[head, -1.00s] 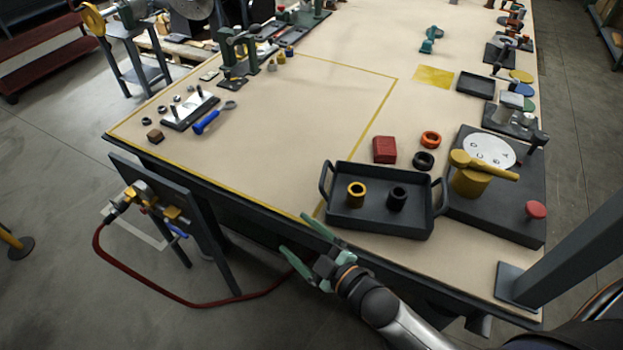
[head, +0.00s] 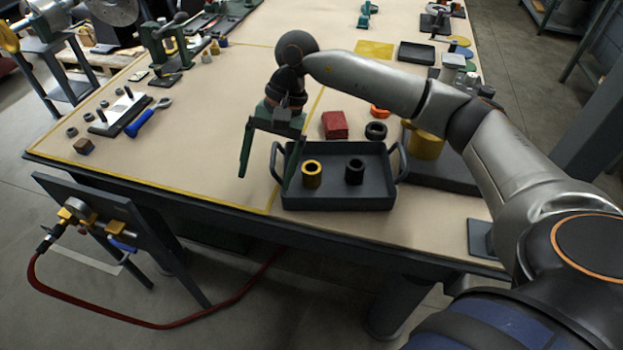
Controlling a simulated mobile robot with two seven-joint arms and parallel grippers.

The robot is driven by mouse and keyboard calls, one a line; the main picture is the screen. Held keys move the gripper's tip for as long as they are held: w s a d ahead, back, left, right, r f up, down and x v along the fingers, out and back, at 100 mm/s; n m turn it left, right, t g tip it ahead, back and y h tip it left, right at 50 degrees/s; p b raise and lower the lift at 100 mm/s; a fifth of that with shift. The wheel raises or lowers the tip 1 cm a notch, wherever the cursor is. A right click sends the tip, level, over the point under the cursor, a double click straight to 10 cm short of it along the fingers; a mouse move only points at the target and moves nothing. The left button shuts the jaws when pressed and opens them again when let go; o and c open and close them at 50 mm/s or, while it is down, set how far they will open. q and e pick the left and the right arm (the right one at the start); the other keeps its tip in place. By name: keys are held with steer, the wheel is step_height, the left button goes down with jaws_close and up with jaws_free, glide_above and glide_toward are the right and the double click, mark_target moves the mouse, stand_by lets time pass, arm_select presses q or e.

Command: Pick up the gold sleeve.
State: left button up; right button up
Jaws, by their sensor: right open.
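The gold sleeve (head: 312,173) is a short upright ring with a dark bore. It stands in the left half of the dark tray (head: 340,204). A black sleeve (head: 355,171) stands to its right in the same tray. My right gripper (head: 266,182) is open and empty, its green fingers pointing down. One finger is left of the tray, over the tabletop; the other overlaps the tray's left end in the picture. The gripper is left of the gold sleeve and apart from it. My left gripper is not in view.
A red block (head: 335,125), a black ring (head: 376,131) and an orange ring (head: 379,111) lie behind the tray. A yellow cylinder (head: 426,146) on a dark base is to the right, partly behind my arm. The tabletop left of the tray is clear up to the blue-handled wrench (head: 141,122).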

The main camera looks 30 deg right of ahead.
steer(key=w+d+r+n+t+h, duration=0.1)
steer(key=d+r+h, duration=0.1)
steer(key=d, duration=0.4)
steer(key=w+d+r+h, duration=0.1)
steer(key=d+r+h, duration=0.15)
steer(key=d, duration=0.35)
glide_above(312, 169)
steer(key=s, duration=0.1)
step_height(312, 169, down, 7)
steer(key=shift+a+f, duration=0.2)
steer(key=shift+f, duration=1.3)
steer(key=shift+a+f, duration=0.2)
steer(key=shift+f, duration=1.25)
steer(key=shift+r, duration=0.1)
jaws_close()
